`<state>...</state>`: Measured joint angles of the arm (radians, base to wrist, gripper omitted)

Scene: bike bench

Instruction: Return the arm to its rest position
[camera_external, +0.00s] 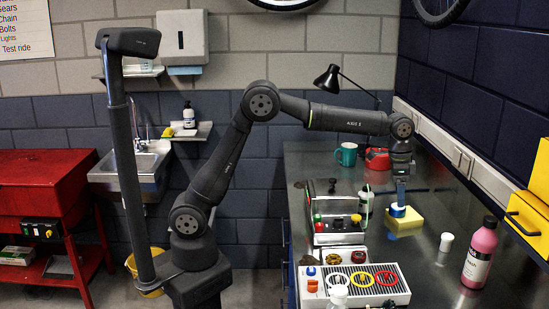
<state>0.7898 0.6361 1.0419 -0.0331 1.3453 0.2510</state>
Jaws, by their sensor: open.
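My arm reaches out to the right over the metal bench (425,265), with its wrist bent down. My gripper (401,182) points down over the bench and is open. Just below it are a blue round item (397,210) and a yellow sponge-like block (406,222). At this size I cannot tell whether the fingers touch the blue item.
A teal mug (346,154), a red item (377,159) and a black lamp (328,78) stand behind. A control box (340,228), a panel with coloured rings (354,283), a white cup (446,242) and a pink bottle (480,255) stand nearer. Yellow bins (526,220) edge the right.

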